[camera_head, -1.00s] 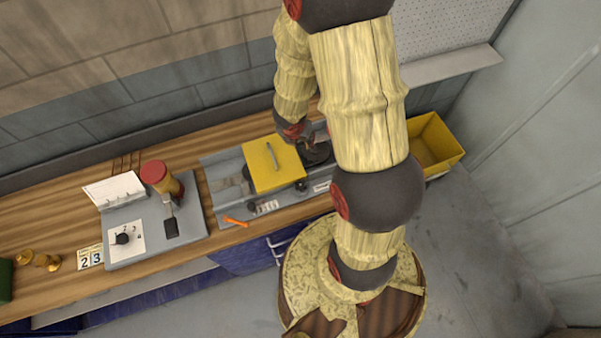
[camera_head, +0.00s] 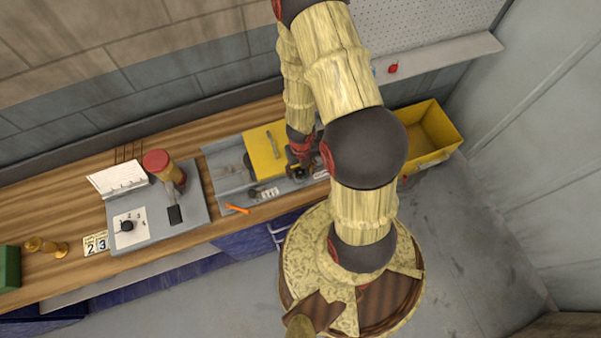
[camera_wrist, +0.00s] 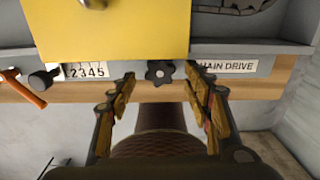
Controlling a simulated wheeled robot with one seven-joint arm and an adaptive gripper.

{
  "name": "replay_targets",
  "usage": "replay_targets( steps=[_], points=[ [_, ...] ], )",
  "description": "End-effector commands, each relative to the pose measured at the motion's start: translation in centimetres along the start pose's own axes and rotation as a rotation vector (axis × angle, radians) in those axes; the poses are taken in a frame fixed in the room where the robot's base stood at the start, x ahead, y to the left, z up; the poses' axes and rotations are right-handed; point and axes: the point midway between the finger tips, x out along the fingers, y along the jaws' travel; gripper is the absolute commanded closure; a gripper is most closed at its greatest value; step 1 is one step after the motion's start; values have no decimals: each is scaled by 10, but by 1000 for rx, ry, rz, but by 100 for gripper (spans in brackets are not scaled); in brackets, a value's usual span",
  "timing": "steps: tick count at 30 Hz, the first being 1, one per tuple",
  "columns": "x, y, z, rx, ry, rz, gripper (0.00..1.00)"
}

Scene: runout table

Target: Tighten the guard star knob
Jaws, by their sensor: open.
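The guard star knob (camera_wrist: 160,72) is a small dark lobed knob on the grey front face of the machine, just right of the label 2345 in the wrist view. The yellow guard (camera_wrist: 110,28) is above and left of it, and it also shows in the head view (camera_head: 264,152). My gripper (camera_wrist: 162,92) is open, its two fingers spread to the left and right below the knob, apart from it. In the head view my gripper (camera_head: 298,171) is at the guard's right front, and the knob is hard to make out there.
A black knob (camera_wrist: 40,80) and an orange-handled tool (camera_wrist: 22,88) are left of the label. A MAIN DRIVE label (camera_wrist: 228,65) is to the right. A grey control panel (camera_head: 188,208) stands further left on the wooden bench. A yellow bin (camera_head: 438,125) stands right.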

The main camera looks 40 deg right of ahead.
Motion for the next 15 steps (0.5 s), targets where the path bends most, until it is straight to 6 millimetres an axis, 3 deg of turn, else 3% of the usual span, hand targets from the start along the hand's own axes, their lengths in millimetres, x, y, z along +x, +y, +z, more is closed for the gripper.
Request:
replay_targets(
  steps=[4,15],
  points=[
    [10,0,0,0,-1,0,50],
    [12,0,0,1,-1,0,52]
  ],
)
